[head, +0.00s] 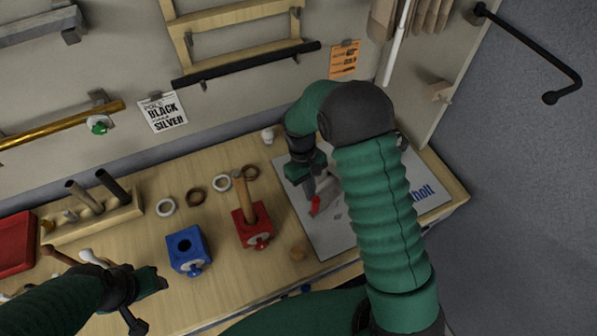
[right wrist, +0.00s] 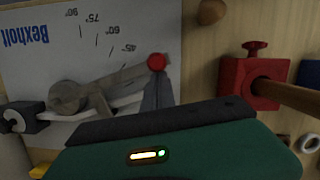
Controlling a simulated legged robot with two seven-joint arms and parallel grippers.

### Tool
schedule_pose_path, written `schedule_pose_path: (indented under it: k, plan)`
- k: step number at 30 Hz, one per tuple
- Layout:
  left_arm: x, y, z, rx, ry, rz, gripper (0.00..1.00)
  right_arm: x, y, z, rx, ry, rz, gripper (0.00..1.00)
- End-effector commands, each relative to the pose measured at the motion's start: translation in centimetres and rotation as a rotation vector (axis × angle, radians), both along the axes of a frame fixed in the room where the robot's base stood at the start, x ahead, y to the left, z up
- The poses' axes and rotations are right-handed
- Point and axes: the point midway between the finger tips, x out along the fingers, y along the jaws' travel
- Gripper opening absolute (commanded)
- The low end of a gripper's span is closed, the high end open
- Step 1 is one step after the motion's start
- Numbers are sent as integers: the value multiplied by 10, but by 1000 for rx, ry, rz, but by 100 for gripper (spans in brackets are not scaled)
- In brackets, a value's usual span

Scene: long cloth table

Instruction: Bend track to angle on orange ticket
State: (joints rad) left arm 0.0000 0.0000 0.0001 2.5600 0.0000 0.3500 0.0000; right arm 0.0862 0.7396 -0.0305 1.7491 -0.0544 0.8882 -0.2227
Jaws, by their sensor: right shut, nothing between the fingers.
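The angle mat (head: 325,243) lies on the table, mostly behind my right arm. In the right wrist view the mat (right wrist: 35,75) shows marks from 45° to 90° and the word Bexholt. My right gripper (head: 312,192) is shut and empty beside the red knob; touching or apart is unclear. The fingers (right wrist: 157,92) hide part of the track. The orange ticket (head: 344,60) hangs on the wall, its angle unreadable. My left gripper (head: 155,280) is over the table's left front.
A red block (head: 250,228) with a wooden post and a blue block (head: 187,250) stand left of the mat. Several rings lie behind them. A small brown knob (head: 297,253) lies by the mat. A white ticket (head: 163,111) and rods hang on the wall.

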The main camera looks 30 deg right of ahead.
Motion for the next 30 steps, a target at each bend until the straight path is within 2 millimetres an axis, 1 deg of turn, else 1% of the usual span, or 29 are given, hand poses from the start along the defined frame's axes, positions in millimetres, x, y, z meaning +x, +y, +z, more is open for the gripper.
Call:
schedule_pose_path:
  k: [1,6,12,15,18,23,30]
  plan:
    - [0,0,5,0,0,0,45,-14,-2,3,0,7,41,0]
    - [0,0,13,0,0,0,45,-51,-14,3,2,6,198,0]
    - [0,0,20,0,0,0,45,-89,-32,3,2,6,369,0]
    - [0,0,23,0,0,0,45,-103,-42,2,2,7,444,0]
    - [0,0,25,0,0,0,45,-116,-52,2,2,7,504,0]
    - [0,0,28,0,0,0,45,-129,-64,1,3,6,579,0]
    - [0,0,29,0,0,0,45,-137,-72,0,3,5,632,0]
